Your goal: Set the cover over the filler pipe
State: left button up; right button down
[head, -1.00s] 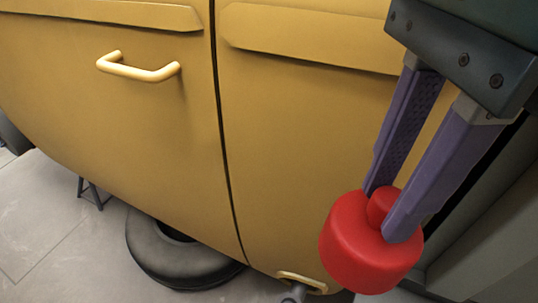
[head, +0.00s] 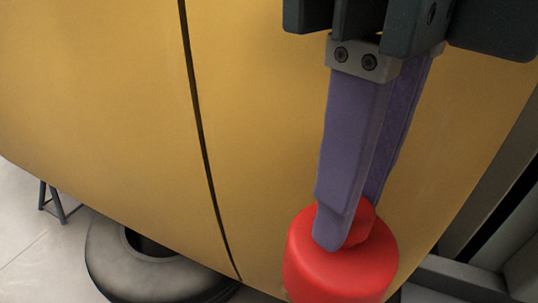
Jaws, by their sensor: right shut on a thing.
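The cover (head: 335,265) is a red round cap with a small knob on top, low and right of centre in the head view. My right gripper (head: 352,228) comes down from the top and is shut on the cover's knob. The cover hangs roughly upright in front of the yellow car body, and its lower edge is cut off by the frame. The filler pipe cannot be made out now; it may be behind the cover or below the frame. My left gripper is not in view.
A yellow car body (head: 90,110) with a dark door seam fills most of the view. A black tyre (head: 110,262) lies on the grey floor at lower left, near a dark stand (head: 53,203). Grey framework (head: 490,215) stands at the right.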

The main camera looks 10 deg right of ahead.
notch_tip(320, 180, down, 18)
jog(key=b, duration=0.4)
jog(key=shift+r, duration=0.2)
jog(key=shift+f+b, duration=0.6)
jog(key=shift+b, duration=0.15)
jog(key=c, duration=0.6)
grip_release()
jog(key=shift+c, duration=0.2)
jog(key=shift+r, duration=0.1)
jog(key=shift+r+p, duration=0.2)
jog(key=shift+p, duration=0.1)
notch_tip(320, 180, up, 13)
jog(key=p, duration=0.4)
jog(key=shift+f, duration=0.1)
